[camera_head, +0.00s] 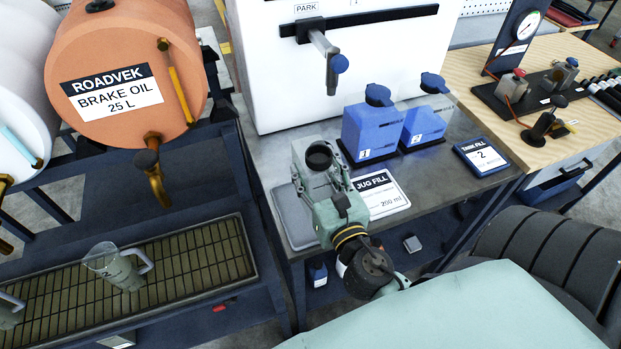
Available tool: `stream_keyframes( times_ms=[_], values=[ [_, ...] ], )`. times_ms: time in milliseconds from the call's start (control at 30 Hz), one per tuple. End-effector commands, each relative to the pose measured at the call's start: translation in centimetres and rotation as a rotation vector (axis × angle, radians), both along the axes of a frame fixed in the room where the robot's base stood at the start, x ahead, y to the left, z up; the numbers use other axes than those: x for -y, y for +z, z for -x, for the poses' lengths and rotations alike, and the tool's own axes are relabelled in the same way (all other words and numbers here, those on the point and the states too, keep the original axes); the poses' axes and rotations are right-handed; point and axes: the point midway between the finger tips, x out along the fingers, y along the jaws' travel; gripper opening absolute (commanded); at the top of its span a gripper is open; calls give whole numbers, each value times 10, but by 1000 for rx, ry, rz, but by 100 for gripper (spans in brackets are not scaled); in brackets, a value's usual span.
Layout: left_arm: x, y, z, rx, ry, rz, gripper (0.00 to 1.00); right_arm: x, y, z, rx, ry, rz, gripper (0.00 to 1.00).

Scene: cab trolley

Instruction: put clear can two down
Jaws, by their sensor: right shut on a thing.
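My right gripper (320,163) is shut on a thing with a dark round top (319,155). A clear jug with a handle (120,266) stands on the slatted drip tray (205,262) at lower left. Part of another clear jug (8,311) shows at the left edge. My left gripper is not in view.
Blue containers marked 1 (370,130) and 2 (424,126) stand behind the "JUG FILL 200 ml" card (378,193). A "TANK FILL 2" card (482,157) lies right of them. A white tank (350,70) and an orange brake oil drum (130,70) stand behind.

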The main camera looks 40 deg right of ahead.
Motion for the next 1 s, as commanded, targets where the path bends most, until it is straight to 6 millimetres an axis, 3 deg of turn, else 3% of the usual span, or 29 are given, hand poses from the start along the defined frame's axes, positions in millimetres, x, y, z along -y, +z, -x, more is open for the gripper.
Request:
stream_keyframes(
  times_ms=[167, 400, 833, 867, 1000],
  values=[
    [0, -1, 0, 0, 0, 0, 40, -3, -10, -12, 0, 1, -1, 4],
    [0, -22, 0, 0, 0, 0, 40, -3, -46, -12, -2, 0, 1, 4],
    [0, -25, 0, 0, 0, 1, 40, -3, -52, -12, -1, 1, -1, 4],
    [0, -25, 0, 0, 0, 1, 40, -3, -52, -12, -2, 1, -1, 52],
    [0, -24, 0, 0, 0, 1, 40, -3, -51, -12, -2, 1, -1, 64]
  ],
)
